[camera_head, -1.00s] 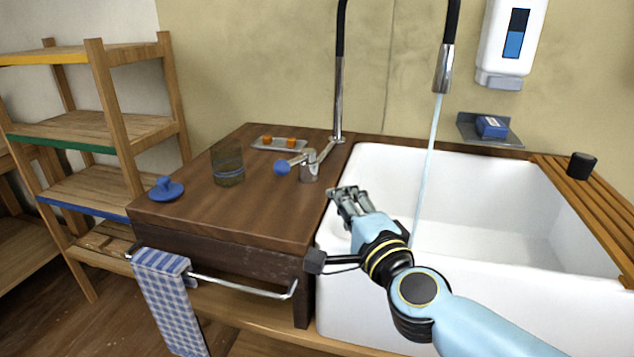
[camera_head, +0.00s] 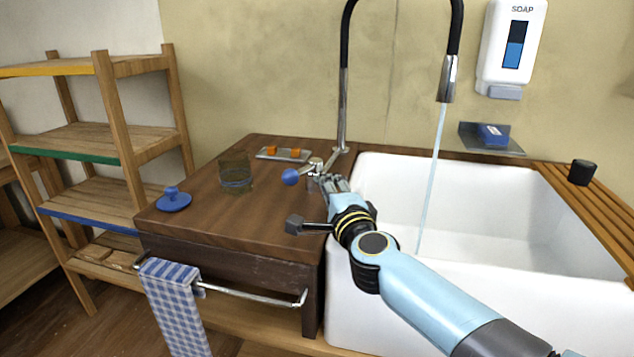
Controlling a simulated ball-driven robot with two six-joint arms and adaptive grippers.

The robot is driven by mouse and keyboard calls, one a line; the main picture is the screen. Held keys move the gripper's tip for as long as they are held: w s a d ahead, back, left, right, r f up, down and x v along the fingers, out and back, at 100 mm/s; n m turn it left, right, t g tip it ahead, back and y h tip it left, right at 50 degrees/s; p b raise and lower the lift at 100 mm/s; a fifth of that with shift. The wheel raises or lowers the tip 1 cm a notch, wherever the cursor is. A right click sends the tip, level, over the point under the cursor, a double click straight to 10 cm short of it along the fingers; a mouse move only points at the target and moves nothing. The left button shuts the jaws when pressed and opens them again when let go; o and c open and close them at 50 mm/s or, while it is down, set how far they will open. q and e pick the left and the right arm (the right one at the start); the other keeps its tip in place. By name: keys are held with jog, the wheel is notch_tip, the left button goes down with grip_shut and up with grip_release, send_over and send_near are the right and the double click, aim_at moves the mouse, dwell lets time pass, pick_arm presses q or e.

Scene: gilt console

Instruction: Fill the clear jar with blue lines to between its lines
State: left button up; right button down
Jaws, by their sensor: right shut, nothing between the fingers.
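The clear jar with blue lines (camera_head: 236,174) stands upright on the wooden counter, left of the tap lever. No water level can be made out in it. A blue lid with a knob (camera_head: 174,200) lies on the counter's front left. The tap (camera_head: 449,80) runs a thin stream of water (camera_head: 431,185) into the white sink. Its lever has a blue ball end (camera_head: 290,177) that points left. My right gripper (camera_head: 328,180) is shut and empty, at the lever's base; whether it touches is unclear. My left gripper is out of view.
A small tray (camera_head: 268,155) with orange pieces lies at the counter's back. The white sink (camera_head: 500,206) is on the right, with a slatted wooden board (camera_head: 600,215) and a black cup (camera_head: 582,172). A towel (camera_head: 175,305) hangs on the front rail. Shelves stand left.

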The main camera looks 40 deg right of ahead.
aim_at(304, 169)
jog(key=shift+w+a+r, duration=0.1)
jog(key=shift+w+a, duration=0.4)
jog(key=shift+w, duration=0.35)
jog(key=shift+w+a, duration=0.1)
jog(key=shift+w, duration=0.05)
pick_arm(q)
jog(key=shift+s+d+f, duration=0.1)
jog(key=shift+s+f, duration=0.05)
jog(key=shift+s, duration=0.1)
pick_arm(e)
jog(key=shift+w+a+r+m+h, duration=0.1)
jog(key=shift+w+a+m+h, duration=0.35)
jog(key=shift+w+h, duration=0.15)
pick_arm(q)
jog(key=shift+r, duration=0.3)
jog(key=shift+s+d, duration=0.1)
pick_arm(e)
jog(key=shift+d, duration=0.1)
